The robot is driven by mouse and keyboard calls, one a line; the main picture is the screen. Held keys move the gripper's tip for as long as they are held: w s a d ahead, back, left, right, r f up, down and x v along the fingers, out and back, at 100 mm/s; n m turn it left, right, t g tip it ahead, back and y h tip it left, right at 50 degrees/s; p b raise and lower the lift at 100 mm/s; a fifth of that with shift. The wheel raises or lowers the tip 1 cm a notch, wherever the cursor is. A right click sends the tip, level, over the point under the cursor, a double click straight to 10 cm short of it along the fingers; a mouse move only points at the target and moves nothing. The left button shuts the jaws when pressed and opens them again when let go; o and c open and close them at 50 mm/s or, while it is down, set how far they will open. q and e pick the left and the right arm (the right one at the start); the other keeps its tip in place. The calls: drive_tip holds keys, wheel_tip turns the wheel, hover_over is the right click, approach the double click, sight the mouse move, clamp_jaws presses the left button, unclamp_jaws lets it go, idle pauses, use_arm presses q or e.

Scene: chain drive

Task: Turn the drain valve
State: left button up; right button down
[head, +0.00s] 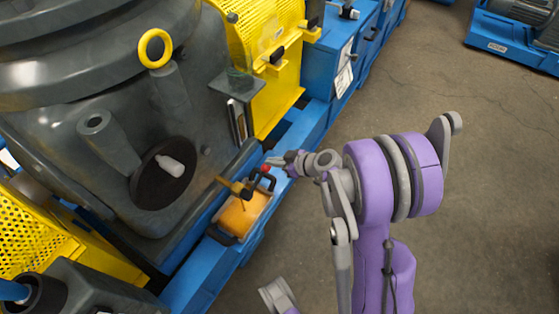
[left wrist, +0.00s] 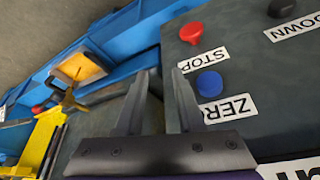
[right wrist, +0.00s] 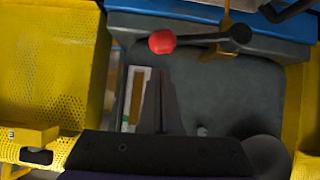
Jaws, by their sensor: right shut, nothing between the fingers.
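The drain valve (head: 236,188) has a brass body and a dark lever with a red ball knob (head: 266,168). In the right wrist view the red knob (right wrist: 162,42) lies to the left of the lever pivot, beyond my fingertips. My right gripper (head: 276,161) is shut and empty, close beside the knob; I cannot tell whether it touches. Its closed fingers (right wrist: 160,75) point toward the lever. My left gripper (left wrist: 155,80) is open and empty over a control panel. The valve (left wrist: 66,100) also shows there, further off.
An orange-filled container (head: 240,215) stands below the valve. The panel has a red STOP button (left wrist: 191,32), a blue button (left wrist: 209,84) and a black DOWN button (left wrist: 282,8). Yellow perforated guards (head: 272,60) flank the machine.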

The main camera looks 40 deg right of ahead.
use_arm(q)
drive_tip(key=shift+f, duration=0.4)
use_arm(e)
drive_tip(key=shift+w+f, duration=0.2)
drive_tip(key=shift+f, duration=0.75)
use_arm(q)
drive_tip(key=shift+w+f+b, duration=0.1)
drive_tip(key=shift+f+b, duration=0.35)
drive_tip(key=shift+b, duration=0.15)
use_arm(e)
drive_tip(key=shift+w+d+f, duration=0.15)
drive_tip(key=shift+d+f, duration=0.2)
drive_tip(key=shift+f, duration=0.4)
drive_tip(key=shift+r, duration=0.1)
